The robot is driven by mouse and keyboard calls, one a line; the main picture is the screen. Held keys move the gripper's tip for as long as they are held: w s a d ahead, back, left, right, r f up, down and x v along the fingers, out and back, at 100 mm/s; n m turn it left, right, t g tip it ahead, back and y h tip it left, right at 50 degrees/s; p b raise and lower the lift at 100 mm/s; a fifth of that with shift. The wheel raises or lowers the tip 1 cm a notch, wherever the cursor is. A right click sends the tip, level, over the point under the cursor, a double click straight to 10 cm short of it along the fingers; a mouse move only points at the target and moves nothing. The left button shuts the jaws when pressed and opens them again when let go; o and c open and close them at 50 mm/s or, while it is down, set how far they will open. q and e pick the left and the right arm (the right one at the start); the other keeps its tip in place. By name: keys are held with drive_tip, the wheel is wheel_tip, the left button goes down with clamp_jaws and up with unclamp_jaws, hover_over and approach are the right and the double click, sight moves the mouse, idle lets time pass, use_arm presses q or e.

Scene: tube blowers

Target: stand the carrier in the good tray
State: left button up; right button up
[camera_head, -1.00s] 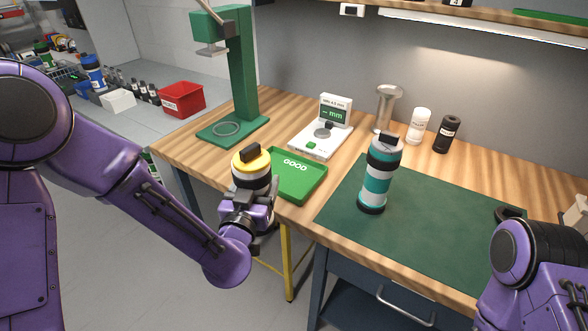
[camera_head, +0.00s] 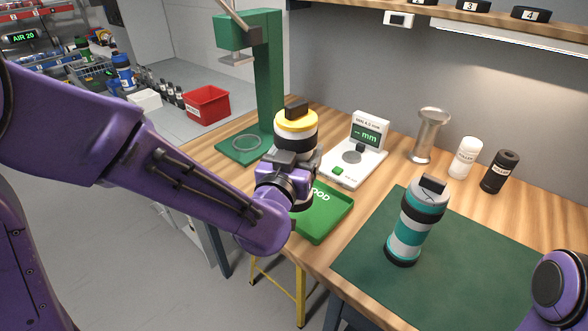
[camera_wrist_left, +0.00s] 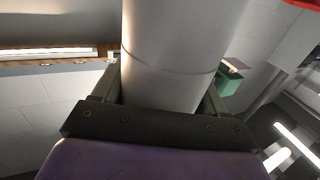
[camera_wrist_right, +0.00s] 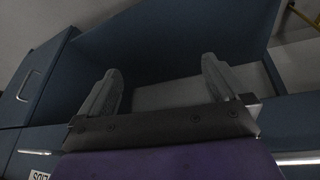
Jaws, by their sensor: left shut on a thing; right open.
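A carrier (camera_head: 296,124) with a yellow band and a black block on top is held upright by my left gripper (camera_head: 298,165). The left wrist view shows its pale cylindrical body (camera_wrist_left: 170,60) between the two fingers. The green good tray (camera_head: 326,216) lies at the table's front edge, partly hidden behind my left gripper and the carrier. The carrier appears to be above the tray's left part; its exact height is hard to tell. My right gripper (camera_wrist_right: 160,90) is open and empty in its wrist view, facing blue cabinet parts. In the head view only part of the right arm shows.
A second carrier with teal bands (camera_head: 412,222) stands on the dark green mat (camera_head: 455,265). A gauge with a display (camera_head: 355,150), a metal funnel-topped post (camera_head: 429,135), white and black bottles and a green press (camera_head: 268,80) stand behind. A red bin (camera_head: 207,105) is farther left.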

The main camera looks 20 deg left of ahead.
use_arm(q)
drive_tip(key=w+a+f, duration=0.2)
drive_tip(key=w+f, duration=0.1)
drive_tip(key=f, duration=0.2)
drive_tip(key=w+a+f+p, duration=0.1)
drive_tip(key=w+a+f, duration=0.1)
drive_tip(key=w+f, duration=0.2)
drive_tip(key=shift+a+f, duration=0.3)
drive_tip(key=shift+f, duration=0.45)
drive_tip(key=shift+w, duration=0.1)
